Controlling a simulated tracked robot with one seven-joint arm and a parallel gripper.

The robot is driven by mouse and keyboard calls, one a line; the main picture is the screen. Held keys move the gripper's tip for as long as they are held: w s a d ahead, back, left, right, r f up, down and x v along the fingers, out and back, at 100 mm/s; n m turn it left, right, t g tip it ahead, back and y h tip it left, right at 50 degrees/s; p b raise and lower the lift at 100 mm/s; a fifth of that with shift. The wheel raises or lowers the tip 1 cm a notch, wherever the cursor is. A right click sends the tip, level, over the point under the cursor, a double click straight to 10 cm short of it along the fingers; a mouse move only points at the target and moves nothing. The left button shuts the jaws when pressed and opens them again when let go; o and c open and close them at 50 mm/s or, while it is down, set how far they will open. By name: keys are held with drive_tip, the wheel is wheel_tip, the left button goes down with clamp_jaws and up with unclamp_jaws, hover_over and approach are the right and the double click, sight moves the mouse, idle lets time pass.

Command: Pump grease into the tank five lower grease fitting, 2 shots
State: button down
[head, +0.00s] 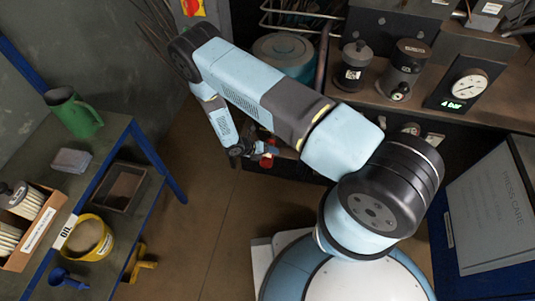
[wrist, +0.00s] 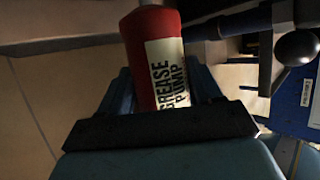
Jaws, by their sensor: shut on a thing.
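My gripper (head: 250,150) is low beside the bench in the head view, small and partly hidden by my own arm. It is shut on the grease pump (wrist: 152,62), a red cylinder with a cream label reading "GREASE PUMP", standing between the two fingers in the wrist view. Only a little of its red body (head: 268,160) shows in the head view. A round teal tank (head: 283,52) stands at the back; I cannot read a number on it. I cannot make out the lower grease fitting in either view.
A dark ball knob (wrist: 297,48) and rod are at the right of the wrist view. A shelf with black canisters (head: 354,65) and a gauge (head: 465,88) is at the back right. A blue-framed table (head: 118,128) with a green jug (head: 75,114) is at left. Brown floor lies between.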

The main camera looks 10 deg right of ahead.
drive_tip(key=shift+w, duration=0.25)
drive_tip(key=shift+s+a, duration=0.2)
drive_tip(key=shift+s, duration=0.6)
drive_tip(key=s+a, duration=0.3)
drive_tip(key=s, duration=0.5)
drive_tip(key=shift+s, duration=0.25)
idle(0.7)
idle(0.5)
